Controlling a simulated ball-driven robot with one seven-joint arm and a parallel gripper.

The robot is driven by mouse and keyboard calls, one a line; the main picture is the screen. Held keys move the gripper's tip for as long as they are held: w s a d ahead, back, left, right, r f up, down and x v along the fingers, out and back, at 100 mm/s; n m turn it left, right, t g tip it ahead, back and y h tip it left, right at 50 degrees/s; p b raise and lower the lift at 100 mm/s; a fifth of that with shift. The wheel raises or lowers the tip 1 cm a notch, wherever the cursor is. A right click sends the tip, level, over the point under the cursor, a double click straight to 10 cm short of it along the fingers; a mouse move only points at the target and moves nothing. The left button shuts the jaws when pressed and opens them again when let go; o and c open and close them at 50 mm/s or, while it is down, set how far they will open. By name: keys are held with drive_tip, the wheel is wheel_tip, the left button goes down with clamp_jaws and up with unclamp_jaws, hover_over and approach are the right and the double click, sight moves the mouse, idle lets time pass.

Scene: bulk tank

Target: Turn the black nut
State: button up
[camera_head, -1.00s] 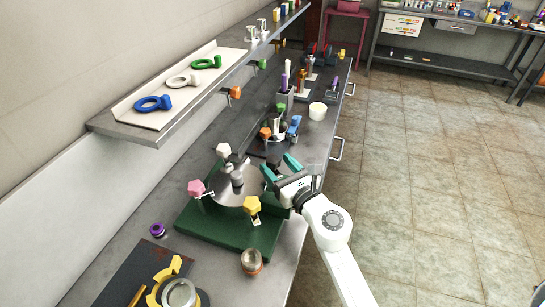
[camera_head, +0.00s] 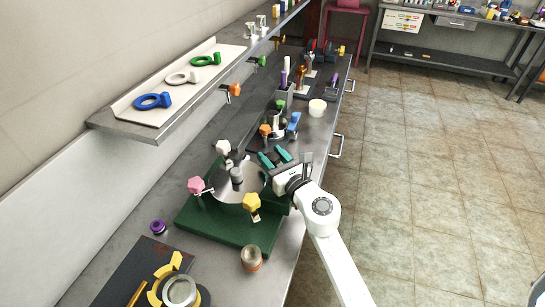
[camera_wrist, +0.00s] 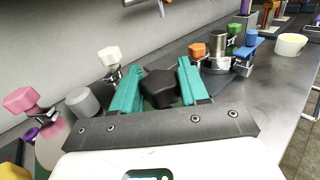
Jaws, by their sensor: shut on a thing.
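The black nut (camera_wrist: 160,88) is a dark, faceted knob. In the wrist view it sits between the two teal fingers of my gripper (camera_wrist: 158,68), with a finger against each side. In the head view, my gripper (camera_head: 273,157) is at the far right side of the steel tank (camera_head: 225,195) on its green base (camera_head: 245,233). The nut is mostly hidden there by the fingers. My gripper is shut on the nut. The nut's stem and seat are hidden.
Pink (camera_head: 196,185), white (camera_head: 223,147) and yellow (camera_head: 252,202) nuts stand around the tank. An orange knob (camera_head: 265,130), a blue piece (camera_head: 294,122) and a cream tub (camera_head: 317,107) are beyond it. A shelf (camera_head: 160,130) overhangs the left; floor is free at right.

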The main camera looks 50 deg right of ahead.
drive_tip(key=shift+c, duration=1.1)
drive_tip(key=shift+y, duration=0.3)
